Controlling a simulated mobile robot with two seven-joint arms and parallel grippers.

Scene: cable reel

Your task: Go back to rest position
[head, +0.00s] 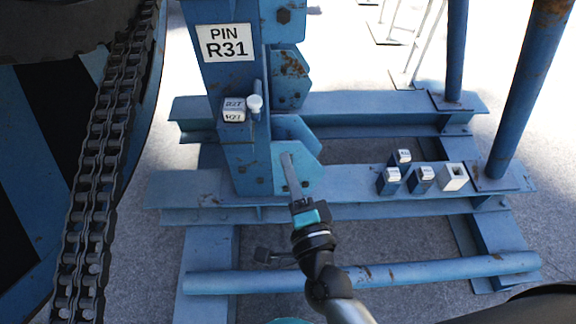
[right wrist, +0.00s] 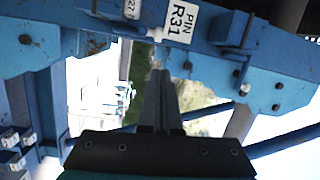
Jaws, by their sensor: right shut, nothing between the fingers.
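My right gripper (head: 289,165) is shut and empty in the head view. Its fingers point up and away, in front of the light-blue plate at the foot of the blue post. In the right wrist view its closed fingers (right wrist: 160,95) show in the middle, with nothing between them. My left gripper is not in view.
The blue post carries a "PIN R31" sign (head: 226,42). Beside it a pin (head: 255,104) sits by a block labelled R27 (head: 234,110). Several small blocks (head: 422,178) stand on the lower beam at right. A large chain (head: 105,170) hangs at left. A blue tube (head: 430,270) crosses the front.

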